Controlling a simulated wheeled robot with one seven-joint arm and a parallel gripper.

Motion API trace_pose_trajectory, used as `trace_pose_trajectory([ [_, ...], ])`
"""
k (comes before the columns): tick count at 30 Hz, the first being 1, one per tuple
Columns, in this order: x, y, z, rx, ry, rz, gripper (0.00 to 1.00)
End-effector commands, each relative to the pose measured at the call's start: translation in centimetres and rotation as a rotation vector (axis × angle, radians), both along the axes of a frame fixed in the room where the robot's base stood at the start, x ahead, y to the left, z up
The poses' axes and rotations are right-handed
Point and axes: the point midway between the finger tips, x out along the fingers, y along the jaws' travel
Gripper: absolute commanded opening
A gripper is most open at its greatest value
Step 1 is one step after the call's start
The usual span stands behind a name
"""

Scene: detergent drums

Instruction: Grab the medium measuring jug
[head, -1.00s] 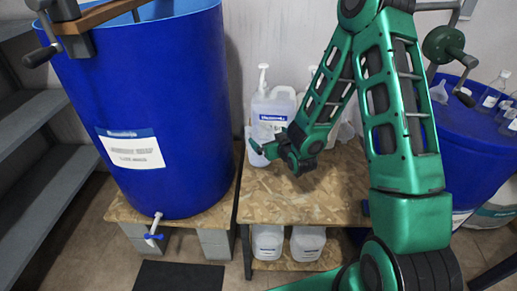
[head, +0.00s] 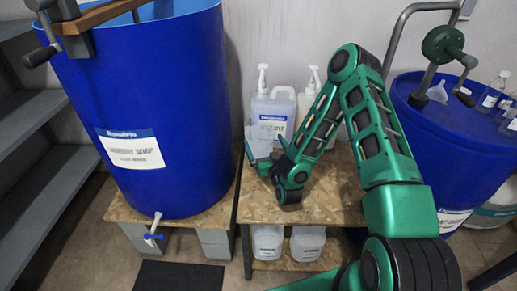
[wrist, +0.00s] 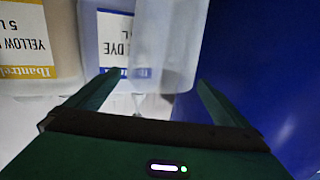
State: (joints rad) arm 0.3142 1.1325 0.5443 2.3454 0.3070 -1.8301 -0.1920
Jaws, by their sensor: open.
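A translucent pale measuring jug (wrist: 168,45) fills the upper middle of the wrist view, ahead of and between my open fingers. In the head view the jug (head: 261,143) stands at the left back of the wooden table, partly hidden by my gripper. My gripper (head: 267,158) is low over the table, with its fingers pointing toward the jug. In the wrist view my gripper (wrist: 148,88) is open, and nothing is clamped in it. I cannot tell whether a finger touches the jug.
A white dye canister (head: 272,108) with a pump stands behind the jug. A yellow-labelled canister (wrist: 35,45) stands beside it. A big blue drum (head: 160,90) rises close to the left. Another blue drum (head: 440,150) stands right. The front of the table (head: 255,212) is bare.

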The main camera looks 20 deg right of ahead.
Motion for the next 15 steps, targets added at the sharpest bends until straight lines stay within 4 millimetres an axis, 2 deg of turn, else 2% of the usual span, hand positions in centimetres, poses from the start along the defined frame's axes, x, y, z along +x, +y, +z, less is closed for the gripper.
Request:
trace_pose_trajectory([
  [8, 2.1, 0.1, 0.0, 0.0, 0.0, 0.0, 1.0],
  [15, 5.3, 0.3, -0.2, -0.001, -0.002, 0.001, 1.0],
])
